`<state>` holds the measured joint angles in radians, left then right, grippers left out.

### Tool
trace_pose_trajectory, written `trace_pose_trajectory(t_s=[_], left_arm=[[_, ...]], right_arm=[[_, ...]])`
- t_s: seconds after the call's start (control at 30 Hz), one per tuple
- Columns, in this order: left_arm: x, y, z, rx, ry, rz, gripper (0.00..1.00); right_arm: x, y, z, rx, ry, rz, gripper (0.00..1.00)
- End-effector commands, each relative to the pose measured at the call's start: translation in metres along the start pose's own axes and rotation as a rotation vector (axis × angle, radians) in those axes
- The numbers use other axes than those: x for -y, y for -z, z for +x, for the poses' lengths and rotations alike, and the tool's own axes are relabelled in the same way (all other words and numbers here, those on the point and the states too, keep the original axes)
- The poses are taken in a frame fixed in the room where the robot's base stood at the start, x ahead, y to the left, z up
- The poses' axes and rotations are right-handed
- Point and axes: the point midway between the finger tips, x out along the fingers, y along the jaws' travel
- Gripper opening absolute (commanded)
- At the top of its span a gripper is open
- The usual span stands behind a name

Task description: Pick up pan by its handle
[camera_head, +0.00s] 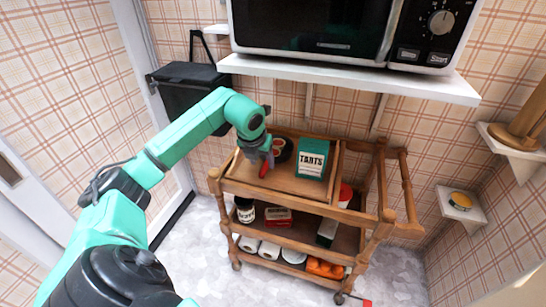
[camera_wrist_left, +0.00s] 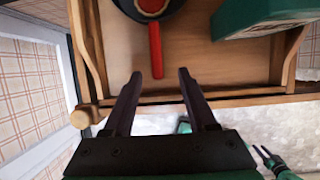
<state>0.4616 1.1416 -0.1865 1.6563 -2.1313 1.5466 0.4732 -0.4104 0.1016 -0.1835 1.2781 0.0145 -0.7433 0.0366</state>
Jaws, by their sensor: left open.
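The pan (camera_head: 284,148) is dark and sits on the top tray of a wooden cart, with its red handle (camera_head: 265,170) pointing toward me. In the left wrist view the dark pan body (camera_wrist_left: 174,12) is at the top edge, partly cut off. Its red handle (camera_wrist_left: 155,48) points down the picture toward the jaws. My left gripper (camera_head: 262,160) is over the tray's left part, close to the handle. In the left wrist view the open fingers (camera_wrist_left: 158,75) stand either side of the line of the handle's end. Contact with the handle does not show. My right gripper is not seen in the head view.
A green TARTS box (camera_head: 313,158) stands right of the pan on the wooden cart (camera_head: 287,186). Lower shelves hold a jar, rolls and an orange item (camera_head: 325,268). A microwave (camera_head: 330,30) sits on a white shelf (camera_head: 350,79) above. A black bag (camera_head: 188,95) hangs left.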

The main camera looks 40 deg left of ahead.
Motion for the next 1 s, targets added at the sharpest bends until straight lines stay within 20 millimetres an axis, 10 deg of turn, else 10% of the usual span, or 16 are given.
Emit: trace_pose_trajectory(t_s=[0.5, 0.7, 1.0], left_arm=[[-0.006, -0.003, 0.053, 0.000, 0.002, 0.002, 0.57], [-0.006, -0.003, 0.053, 0.000, 0.002, 0.002, 0.00], [-0.006, -0.003, 0.053, 0.000, 0.002, 0.002, 0.00]], right_arm=[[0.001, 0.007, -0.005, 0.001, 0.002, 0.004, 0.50], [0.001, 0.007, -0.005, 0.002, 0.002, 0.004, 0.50], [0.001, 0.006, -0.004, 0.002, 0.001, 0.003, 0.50]])
